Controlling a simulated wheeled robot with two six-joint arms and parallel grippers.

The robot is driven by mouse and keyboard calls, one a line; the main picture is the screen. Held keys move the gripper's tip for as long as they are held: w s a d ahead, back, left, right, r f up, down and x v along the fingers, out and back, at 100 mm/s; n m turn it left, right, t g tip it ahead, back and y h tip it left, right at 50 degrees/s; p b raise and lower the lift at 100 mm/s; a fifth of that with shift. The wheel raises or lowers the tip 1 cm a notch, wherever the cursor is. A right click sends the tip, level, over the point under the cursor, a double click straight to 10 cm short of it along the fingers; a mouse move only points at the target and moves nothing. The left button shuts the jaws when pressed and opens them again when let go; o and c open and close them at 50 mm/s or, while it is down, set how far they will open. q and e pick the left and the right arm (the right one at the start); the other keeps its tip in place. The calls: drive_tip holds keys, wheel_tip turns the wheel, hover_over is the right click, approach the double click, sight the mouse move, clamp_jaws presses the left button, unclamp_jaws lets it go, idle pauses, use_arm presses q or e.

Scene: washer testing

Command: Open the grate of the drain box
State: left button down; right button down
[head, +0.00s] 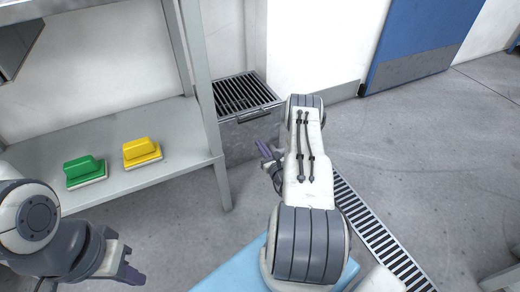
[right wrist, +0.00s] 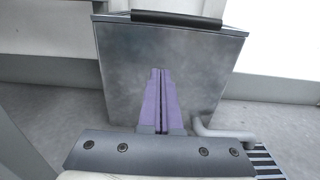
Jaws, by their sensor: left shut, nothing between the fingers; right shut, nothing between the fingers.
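The drain box (head: 250,137) is a grey metal box on the floor against the wall, right of the shelf. Its dark slatted grate (head: 243,94) lies flat on top, closed, with a handle at the front edge. In the right wrist view the front of the drain box (right wrist: 205,75) fills the middle, with a dark bar (right wrist: 176,19) along its top edge. My right gripper (head: 264,150) has purple fingers, shut and empty, in front of the box and below the grate; its fingers (right wrist: 159,75) point at the box front. My left gripper (head: 134,277) is shut and empty at the lower left, far from the box.
A grey shelf (head: 180,135) stands left of the box, its leg close to it. A green brush (head: 85,170) and a yellow brush (head: 141,152) lie on it. A floor drain channel (head: 375,235) runs on the right.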

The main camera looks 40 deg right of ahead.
drive_tip(key=w+d+r+b, duration=0.1)
drive_tip(key=w+r+b, duration=0.2)
drive_tip(key=w, duration=0.3)
drive_tip(key=shift+w+d+r+b, duration=0.3)
drive_tip(key=shift+d+r+b, duration=0.05)
drive_tip(key=shift+b, duration=0.05)
drive_tip(key=shift+r, duration=0.1)
